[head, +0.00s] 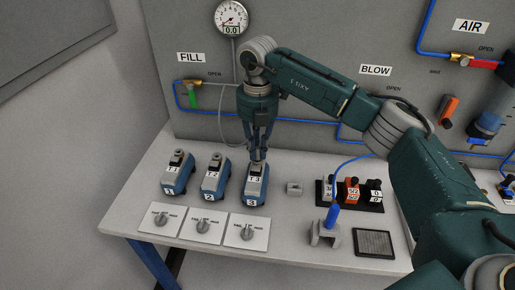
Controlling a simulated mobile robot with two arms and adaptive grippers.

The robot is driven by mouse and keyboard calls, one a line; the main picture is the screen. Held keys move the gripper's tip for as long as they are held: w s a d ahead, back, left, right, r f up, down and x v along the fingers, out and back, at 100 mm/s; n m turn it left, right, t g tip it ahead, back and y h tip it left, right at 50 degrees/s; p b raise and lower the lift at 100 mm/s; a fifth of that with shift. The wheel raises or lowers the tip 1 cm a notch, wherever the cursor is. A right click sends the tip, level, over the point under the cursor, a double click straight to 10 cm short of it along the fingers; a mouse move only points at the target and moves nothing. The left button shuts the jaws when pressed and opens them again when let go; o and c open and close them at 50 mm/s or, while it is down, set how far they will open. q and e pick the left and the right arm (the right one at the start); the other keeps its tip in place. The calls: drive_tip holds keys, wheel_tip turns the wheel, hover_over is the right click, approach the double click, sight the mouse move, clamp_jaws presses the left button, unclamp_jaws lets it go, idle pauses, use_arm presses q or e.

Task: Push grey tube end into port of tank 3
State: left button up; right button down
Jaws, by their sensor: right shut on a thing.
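Tank 3 (256,190) is a blue and grey block labelled 3, the rightmost of three tanks in a row on the table. My right gripper (258,155) points straight down over the back of tank 3 and is shut on the grey tube end. The thin grey tube (222,118) hangs in a loop from the panel and runs toward the fingers. The fingers hide most of the tube end and the port of tank 3. I cannot tell whether the end is inside the port or just above it. My left gripper is not in view.
Tank 2 (215,183) and tank 1 (177,179) stand to the left. White plates with knobs (247,233) lie in front. A blue tool in a grey holder (325,233), a black rack (350,205) and a dark mesh pad (373,243) are to the right. The panel (300,70) rises behind.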

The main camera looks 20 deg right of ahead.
sight(258, 148)
drive_tip(key=shift+f, duration=0.4)
idle(0.8)
drive_tip(key=c, duration=1.2)
unclamp_jaws()
drive_tip(key=shift+r, duration=0.1)
drive_tip(key=shift+r+p, duration=2.15)
drive_tip(key=shift+r, duration=1.35)
drive_tip(key=shift+f, duration=0.15)
